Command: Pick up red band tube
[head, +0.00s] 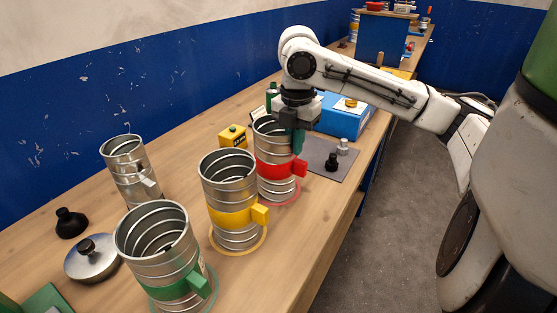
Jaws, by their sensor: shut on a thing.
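The red band tube (275,169) is a ribbed metal cylinder with a red band and a red tab. It stands upright on the bench, inside or just over a red ring mark (283,202). My gripper (289,134) points down at the tube's upper rim from its right side. It is shut on the tube's wall near the top. The gripper hides part of the rim, and its far finger cannot be made out clearly.
A yellow band tube (233,218) stands close in front, and a green band tube (175,287) further forward. A plain metal tube (130,181) stands at left. A grey mat (323,166) with small knobs and a blue box (345,118) lie to the right and behind.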

